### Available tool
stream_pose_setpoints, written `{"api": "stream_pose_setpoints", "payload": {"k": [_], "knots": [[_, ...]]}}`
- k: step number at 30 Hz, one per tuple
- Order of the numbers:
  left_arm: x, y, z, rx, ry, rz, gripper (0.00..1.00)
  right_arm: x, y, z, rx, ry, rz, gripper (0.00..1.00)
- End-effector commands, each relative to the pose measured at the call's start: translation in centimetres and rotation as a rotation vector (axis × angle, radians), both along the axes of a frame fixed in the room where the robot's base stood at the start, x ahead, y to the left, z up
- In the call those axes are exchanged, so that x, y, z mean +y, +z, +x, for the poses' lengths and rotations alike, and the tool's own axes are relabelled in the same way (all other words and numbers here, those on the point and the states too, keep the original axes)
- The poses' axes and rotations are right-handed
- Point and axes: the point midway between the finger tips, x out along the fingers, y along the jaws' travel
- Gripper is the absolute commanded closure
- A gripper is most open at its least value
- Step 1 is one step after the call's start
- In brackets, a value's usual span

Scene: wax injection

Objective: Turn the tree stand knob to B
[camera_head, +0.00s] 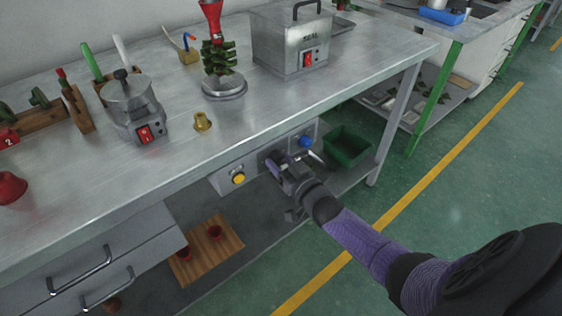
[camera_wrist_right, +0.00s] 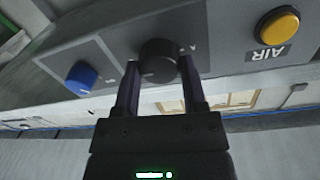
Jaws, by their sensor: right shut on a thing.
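A round black knob (camera_wrist_right: 158,62) sits on the grey control panel (camera_wrist_right: 225,35), which is fixed under the front edge of the steel table. My right gripper (camera_wrist_right: 160,72) is shut on the knob, one finger on each side of it. In the head view my right gripper (camera_head: 282,165) reaches the panel (camera_head: 222,182) from the lower right and hides the knob. Small letters stand on either side of the knob in the wrist view; the right one looks like an A, the left one is too small to read. My left gripper is not in view.
On the table (camera_head: 290,105) stand a green wax tree on a round base (camera_head: 225,88), a SEAL box (camera_head: 290,40) and a metal pot (camera_head: 132,108). A green bin (camera_head: 347,147) is below.

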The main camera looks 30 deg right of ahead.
Motion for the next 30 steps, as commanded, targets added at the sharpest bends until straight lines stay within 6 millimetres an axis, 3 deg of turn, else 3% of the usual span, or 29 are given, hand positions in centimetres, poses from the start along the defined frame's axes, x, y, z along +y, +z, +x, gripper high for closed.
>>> {"api": "stream_pose_setpoints", "payload": {"k": [17,18,21,23,30], "knots": [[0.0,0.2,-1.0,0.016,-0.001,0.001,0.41,0.0,-0.1,-0.1,0.007,0.000,0.028,1.00],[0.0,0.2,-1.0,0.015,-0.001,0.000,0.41,0.0,-0.1,-0.1,0.006,0.000,0.028,0.40],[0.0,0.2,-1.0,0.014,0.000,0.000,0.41,0.0,-0.1,0.0,0.006,0.000,0.028,0.19],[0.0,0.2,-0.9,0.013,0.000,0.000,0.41,0.0,-0.1,0.0,0.005,0.000,0.028,0.11],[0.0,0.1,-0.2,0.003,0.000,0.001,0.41,0.0,0.0,-0.1,0.003,0.001,0.027,0.11]]}}
